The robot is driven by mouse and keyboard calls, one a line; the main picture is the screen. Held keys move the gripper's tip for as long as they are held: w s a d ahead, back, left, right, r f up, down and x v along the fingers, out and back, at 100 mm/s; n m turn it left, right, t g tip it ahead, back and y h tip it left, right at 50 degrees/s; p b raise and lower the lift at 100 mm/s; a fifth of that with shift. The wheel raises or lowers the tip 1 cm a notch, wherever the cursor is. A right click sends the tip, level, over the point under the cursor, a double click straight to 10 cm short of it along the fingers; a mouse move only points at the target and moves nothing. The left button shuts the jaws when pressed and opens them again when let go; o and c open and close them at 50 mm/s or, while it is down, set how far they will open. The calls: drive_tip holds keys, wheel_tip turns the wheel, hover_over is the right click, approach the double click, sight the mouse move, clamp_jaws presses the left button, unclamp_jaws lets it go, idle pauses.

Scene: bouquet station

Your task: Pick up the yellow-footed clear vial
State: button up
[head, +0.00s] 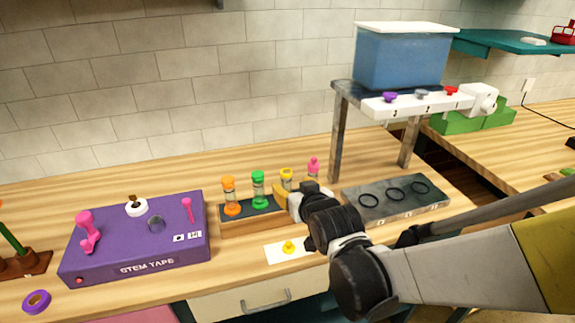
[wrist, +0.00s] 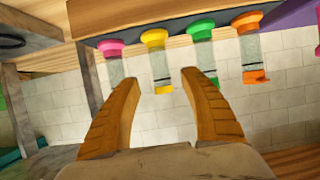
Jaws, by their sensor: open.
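The yellow-footed clear vial (head: 286,180) stands in the wooden rack (head: 238,226) in the head view, between a green vial (head: 259,180) and a pink one (head: 313,167). My gripper (head: 284,195) is in front of it and hides its lower part. In the upside-down wrist view, the clear vial (wrist: 160,66) has yellow at both ends. My gripper (wrist: 160,80) is open there, with one fingertip on either side of the vial's yellow end in the picture. I cannot tell how far away the vial is.
An orange vial (head: 230,195) stands at the rack's left end. A purple stem tape box (head: 135,240) lies left of the rack. A dark plate with rings (head: 375,211) lies right. A raised stand (head: 339,130) carries a blue bin (head: 403,58). A yellow piece (head: 289,247) sits on a white card.

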sight(288, 185)
drive_tip(key=b+x, duration=0.1)
drive_tip(key=x, duration=0.1)
drive_tip(key=b+x, duration=0.1)
drive_tip(key=x, duration=0.2)
drive_tip(key=shift+s+f+b, duration=0.1)
drive_tip(key=shift+f+b, duration=0.3)
drive_tip(key=shift+a, duration=0.1)
drive_tip(key=shift+r, duration=0.1)
clamp_jaws()
